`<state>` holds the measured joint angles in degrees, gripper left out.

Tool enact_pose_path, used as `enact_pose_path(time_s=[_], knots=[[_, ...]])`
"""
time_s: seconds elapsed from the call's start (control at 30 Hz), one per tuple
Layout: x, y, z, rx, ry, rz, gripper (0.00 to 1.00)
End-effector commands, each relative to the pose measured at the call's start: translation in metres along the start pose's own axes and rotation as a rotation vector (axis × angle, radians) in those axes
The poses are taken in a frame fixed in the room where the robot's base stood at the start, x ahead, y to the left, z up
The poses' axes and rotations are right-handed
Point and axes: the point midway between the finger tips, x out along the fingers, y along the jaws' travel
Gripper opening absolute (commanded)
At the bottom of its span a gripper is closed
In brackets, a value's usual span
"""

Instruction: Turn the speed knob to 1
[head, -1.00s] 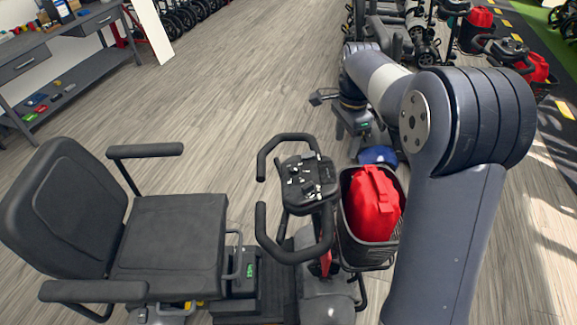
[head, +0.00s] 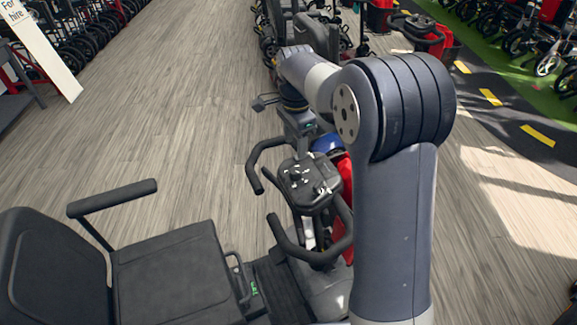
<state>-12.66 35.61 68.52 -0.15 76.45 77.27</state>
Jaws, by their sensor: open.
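The scooter's dark control panel (head: 308,184) sits on the tiller between two looped black handlebars, left of my arm. It bears small black controls with white marks. I cannot tell which one is the speed knob, nor read its setting. My gripper (head: 303,142) hangs from my wrist just above and behind the panel, apart from it as far as I can see. Its jaws are open and hold nothing visible, though the fingertips are small and hard to make out against the scooter parts behind.
The scooter's black seat (head: 170,275) and armrest (head: 112,198) stand at lower left. A red bag (head: 345,175) in front of the tiller is mostly hidden by my arm. More scooters stand in a row behind. The wooden floor (head: 165,120) at left is clear.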

Motion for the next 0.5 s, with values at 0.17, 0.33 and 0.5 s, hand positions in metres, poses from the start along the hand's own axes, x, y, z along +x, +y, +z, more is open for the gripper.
enact_pose_path(time_s=[0.17, 0.33, 0.5], knots=[[0.032, 0.001, 0.0, 0.0, -0.001, 0.007, 0.51], [0.064, 0.001, 0.0, 0.0, -0.001, 0.006, 0.51], [0.087, 0.001, 0.0, 0.0, -0.001, 0.004, 0.51]])
